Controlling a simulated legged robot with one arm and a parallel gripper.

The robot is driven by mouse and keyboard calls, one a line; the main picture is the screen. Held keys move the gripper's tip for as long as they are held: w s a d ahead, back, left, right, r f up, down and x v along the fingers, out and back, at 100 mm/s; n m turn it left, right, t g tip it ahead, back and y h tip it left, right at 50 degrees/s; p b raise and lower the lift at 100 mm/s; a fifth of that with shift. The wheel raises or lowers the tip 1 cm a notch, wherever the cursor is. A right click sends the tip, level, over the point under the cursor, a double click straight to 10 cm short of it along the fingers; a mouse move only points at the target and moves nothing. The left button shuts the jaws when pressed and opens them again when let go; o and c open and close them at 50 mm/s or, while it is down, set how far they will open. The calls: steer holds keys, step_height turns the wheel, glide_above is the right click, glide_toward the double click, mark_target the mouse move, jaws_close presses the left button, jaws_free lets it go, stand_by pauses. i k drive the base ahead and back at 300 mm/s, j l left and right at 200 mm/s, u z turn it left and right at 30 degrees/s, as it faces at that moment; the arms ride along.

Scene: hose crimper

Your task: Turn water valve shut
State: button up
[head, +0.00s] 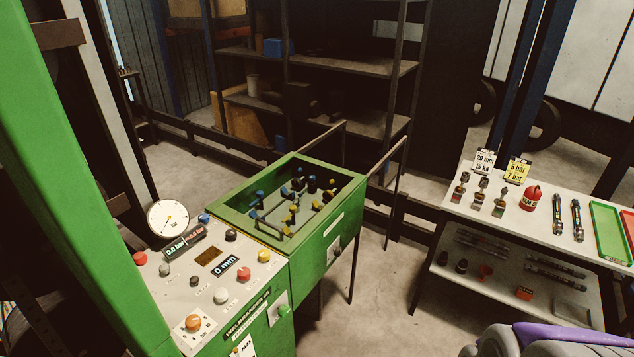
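A green open-topped box (328,240) beside the control panel holds several small fittings with blue and yellow handles. A blue-handled fitting (298,184) stands near the back of the box, and a yellow-handled one (292,216) is nearer the front. No label tells me which, if any, is the water valve, and their settings are too small to read. My gripper cannot be made out. A grey and purple part, probably mine, shows at the bottom right, away from the box.
The control panel (190,283) has several buttons, a round gauge (168,218) and displays reading 0.0 bar and 0 mm. A white table (520,222) at right holds fittings, a red bottle (530,197) and trays. Dark shelves stand behind. Bare floor (375,275) lies between box and table.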

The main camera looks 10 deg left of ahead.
mark_target(283, 310)
steer(key=u, duration=1.55)
